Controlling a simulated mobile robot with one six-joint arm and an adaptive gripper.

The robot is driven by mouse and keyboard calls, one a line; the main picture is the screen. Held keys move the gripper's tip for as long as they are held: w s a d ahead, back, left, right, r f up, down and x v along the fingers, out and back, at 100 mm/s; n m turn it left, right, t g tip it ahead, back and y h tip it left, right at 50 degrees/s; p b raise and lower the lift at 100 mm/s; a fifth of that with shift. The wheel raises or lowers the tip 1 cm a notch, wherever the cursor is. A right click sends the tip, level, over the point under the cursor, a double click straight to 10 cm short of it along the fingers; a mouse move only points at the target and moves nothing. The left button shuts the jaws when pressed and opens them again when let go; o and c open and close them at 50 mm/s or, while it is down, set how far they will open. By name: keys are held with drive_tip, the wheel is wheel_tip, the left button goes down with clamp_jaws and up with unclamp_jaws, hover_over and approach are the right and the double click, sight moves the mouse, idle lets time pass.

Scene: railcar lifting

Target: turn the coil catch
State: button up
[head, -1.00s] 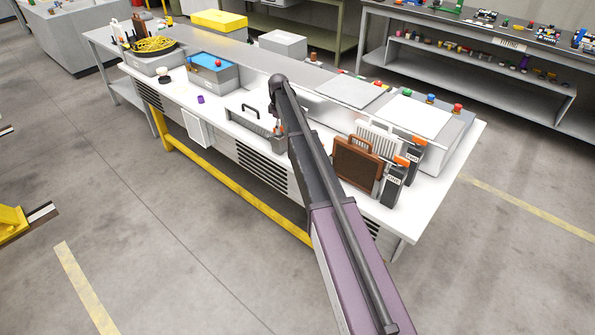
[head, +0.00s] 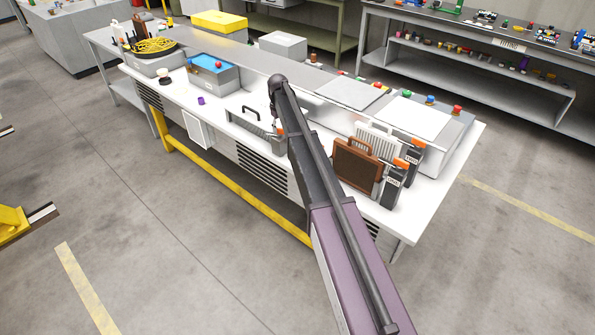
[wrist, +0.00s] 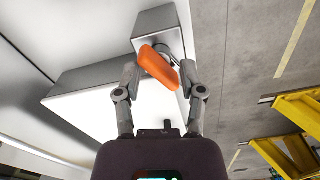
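An orange catch (wrist: 158,67), a rounded bar, sits slanted on the end of a grey metal box in the wrist view. A round metallic fitting shows behind it. My gripper (wrist: 159,72) has its two grey fingers apart, one on each side of the catch. The catch's ends lie close to the fingers; I cannot tell whether they touch. In the head view, the grey box with a black handle (head: 251,121) stands on the white bench beside my arm. My arm hides most of the gripper and catch there.
A brown case (head: 357,162), a white ribbed unit (head: 377,139) and black units with orange tops (head: 397,178) stand right of my arm. A blue-topped box (head: 211,72) and a purple piece (head: 201,100) are to the left. Floor in front is clear.

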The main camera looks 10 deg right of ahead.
sight(280, 129)
wheel_tip(280, 129, up, 13)
drive_tip(key=p, duration=1.2)
drive_tip(key=s+f+m+b, duration=0.1)
drive_tip(key=s+f+b, duration=0.2)
drive_tip(key=s, duration=0.7)
drive_tip(key=s+f+m+b, duration=0.1)
drive_tip(key=s+f+b, duration=0.2)
drive_tip(key=s, duration=0.7)
drive_tip(key=s+f+m+b, duration=0.1)
drive_tip(key=s+f+b, duration=0.1)
drive_tip(key=s, duration=0.9)
drive_tip(key=shift+a+f+b, duration=0.15)
drive_tip(key=shift+f+b, duration=0.25)
drive_tip(key=shift+f, duration=0.1)
